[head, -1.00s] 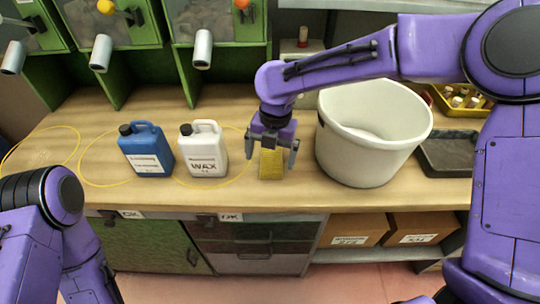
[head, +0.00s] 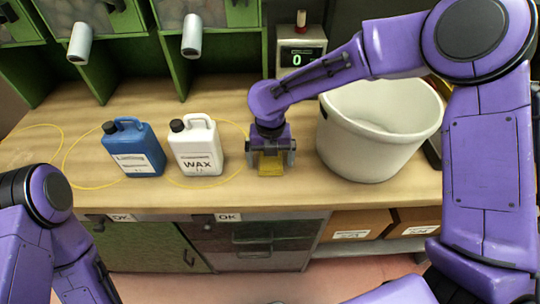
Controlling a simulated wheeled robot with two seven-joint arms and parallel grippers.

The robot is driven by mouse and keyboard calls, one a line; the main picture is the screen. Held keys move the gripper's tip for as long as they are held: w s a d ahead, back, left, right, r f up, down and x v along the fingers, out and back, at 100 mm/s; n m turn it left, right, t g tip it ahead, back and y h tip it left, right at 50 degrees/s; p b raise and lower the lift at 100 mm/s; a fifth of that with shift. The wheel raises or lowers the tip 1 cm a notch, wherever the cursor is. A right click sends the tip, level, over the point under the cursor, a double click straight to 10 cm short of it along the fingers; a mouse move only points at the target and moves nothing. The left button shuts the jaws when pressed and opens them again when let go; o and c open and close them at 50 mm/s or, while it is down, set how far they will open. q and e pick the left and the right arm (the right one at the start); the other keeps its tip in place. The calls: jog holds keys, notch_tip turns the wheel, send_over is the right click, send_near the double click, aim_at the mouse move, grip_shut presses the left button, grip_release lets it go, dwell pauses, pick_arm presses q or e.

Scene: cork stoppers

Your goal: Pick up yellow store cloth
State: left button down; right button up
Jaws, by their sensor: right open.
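The yellow cloth (head: 271,165) lies folded on the wooden bench, between the white wax jug and the white bucket. My right gripper (head: 271,164) points down over it, with its two fingers apart, one on each side of the cloth. The gripper hides the upper part of the cloth. I cannot tell whether the fingers touch it. My left arm shows at the lower left; its gripper is outside the picture.
A blue jug (head: 134,150) and a white wax jug (head: 196,147) stand left of my right gripper. A large white bucket (head: 372,150) stands close on its right.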

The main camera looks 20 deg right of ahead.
aim_at(270, 160)
jog(key=c, duration=1.1)
notch_tip(270, 160, up, 10)
